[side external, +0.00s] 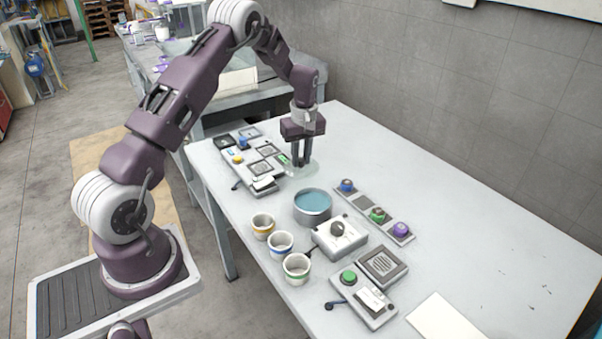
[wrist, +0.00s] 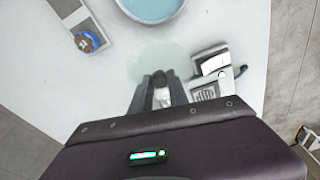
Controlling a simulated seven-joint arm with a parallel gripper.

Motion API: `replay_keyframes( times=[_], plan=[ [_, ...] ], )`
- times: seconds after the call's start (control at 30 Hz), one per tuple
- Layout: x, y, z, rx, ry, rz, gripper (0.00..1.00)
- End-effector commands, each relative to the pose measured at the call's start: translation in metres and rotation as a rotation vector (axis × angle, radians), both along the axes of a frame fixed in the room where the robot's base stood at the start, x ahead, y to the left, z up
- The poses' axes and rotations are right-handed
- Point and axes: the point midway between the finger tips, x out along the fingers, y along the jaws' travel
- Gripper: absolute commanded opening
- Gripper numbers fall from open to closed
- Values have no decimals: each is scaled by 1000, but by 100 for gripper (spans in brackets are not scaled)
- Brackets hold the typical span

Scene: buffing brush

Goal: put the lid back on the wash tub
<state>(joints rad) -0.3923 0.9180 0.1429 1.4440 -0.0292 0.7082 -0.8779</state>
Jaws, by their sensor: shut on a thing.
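The wash tub (side external: 313,213) is a round grey pot holding blue liquid, open at the top, near the middle of the table. It also shows at the top edge of the wrist view (wrist: 151,9). The lid (side external: 306,170) is a pale, see-through greenish disc, just behind the tub in the side view and apart from it. In the wrist view the lid (wrist: 170,57) lies between the fingertips and the tub. I cannot tell whether the lid touches the table.
Three cups (side external: 281,244) stand in front of the tub. A strip with coloured knobs (side external: 376,215) lies to its right. A box with a dark knob (side external: 338,237) is close at its front right. A control panel (side external: 252,162) lies left of my gripper. The table's far right is clear.

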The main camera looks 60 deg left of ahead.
Motion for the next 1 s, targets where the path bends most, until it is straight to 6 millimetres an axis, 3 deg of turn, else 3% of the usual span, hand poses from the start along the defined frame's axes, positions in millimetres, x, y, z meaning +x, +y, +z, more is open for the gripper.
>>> replay_keyframes(
  times=[0.17, 0.5, 0.67, 1.0],
  plan=[
    [-1, -8, 32, 1, -1, -4, 0],
    [-34, -104, 58, 1, -1, -5, 0],
    [-41, -116, 55, 0, 1, 1, 0],
    [-41, -115, 14, 0, 3, 1, 0]
  ],
)
